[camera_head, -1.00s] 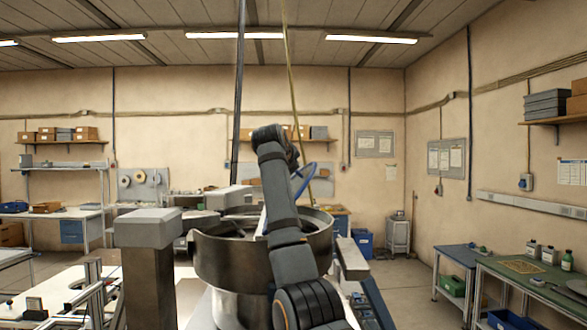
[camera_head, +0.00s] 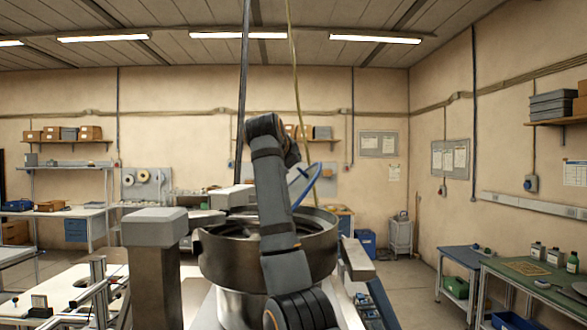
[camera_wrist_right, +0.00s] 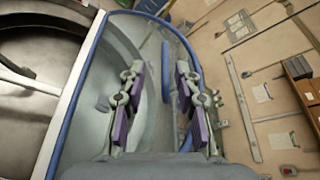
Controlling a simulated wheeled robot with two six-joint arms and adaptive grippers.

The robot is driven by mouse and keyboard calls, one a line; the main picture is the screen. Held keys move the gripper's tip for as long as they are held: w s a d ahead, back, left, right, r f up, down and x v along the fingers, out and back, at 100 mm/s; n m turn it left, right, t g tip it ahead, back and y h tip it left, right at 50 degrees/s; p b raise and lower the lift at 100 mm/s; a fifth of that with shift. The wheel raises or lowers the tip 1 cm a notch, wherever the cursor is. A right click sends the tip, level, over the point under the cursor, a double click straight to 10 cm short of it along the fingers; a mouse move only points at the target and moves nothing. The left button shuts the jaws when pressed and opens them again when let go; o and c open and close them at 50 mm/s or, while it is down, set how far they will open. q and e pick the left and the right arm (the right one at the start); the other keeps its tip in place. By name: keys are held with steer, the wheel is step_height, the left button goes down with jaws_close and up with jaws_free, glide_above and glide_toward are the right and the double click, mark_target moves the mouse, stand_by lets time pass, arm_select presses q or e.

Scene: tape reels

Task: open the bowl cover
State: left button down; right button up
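The round metal feeder bowl (camera_head: 225,262) stands in the middle of the head view, partly behind my right arm. A clear cover with a blue edge (camera_head: 318,178) stands raised above its right side. In the right wrist view the blue rim (camera_wrist_right: 84,88) curves around the clear panel, beside the bowl's dark interior (camera_wrist_right: 35,45). My right gripper (camera_wrist_right: 158,85) is open, its purple-padded fingers apart at the panel. A short blue bar (camera_wrist_right: 165,85) shows between them; whether they touch anything, I cannot tell. The right gripper is hidden in the head view. My left gripper is out of view.
A grey post (camera_head: 155,265) stands left of the bowl. A dark cable (camera_head: 243,80) and a yellowish one (camera_head: 293,80) hang behind it. A green-topped bench (camera_head: 525,285) is at the right. Floor is open between bowl and bench.

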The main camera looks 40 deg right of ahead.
steer(key=v, duration=0.7)
steer(key=f+b, duration=0.1)
steer(key=d+f+n+b, duration=0.1)
steer(key=b, duration=0.1)
steer(key=h+b, duration=0.1)
steer(key=b, duration=0.1)
steer(key=shift+w+d+f+n, duration=0.2)
steer(key=shift+d+f+n, duration=0.2)
steer(key=shift+w+d+r+g+h, duration=0.15)
steer(key=shift+d+g+h, duration=0.05)
steer(key=shift+g+h, duration=0.1)
steer(key=p+x, duration=0.2)
steer(key=x, duration=0.1)
steer(key=p+x, duration=0.2)
steer(key=x, duration=0.1)
steer(key=p+x, duration=0.2)
steer(key=x, duration=0.2)
steer(key=shift+r, duration=0.35)
steer(key=shift+w+d+f, duration=0.25)
steer(key=shift+w+d, duration=0.05)
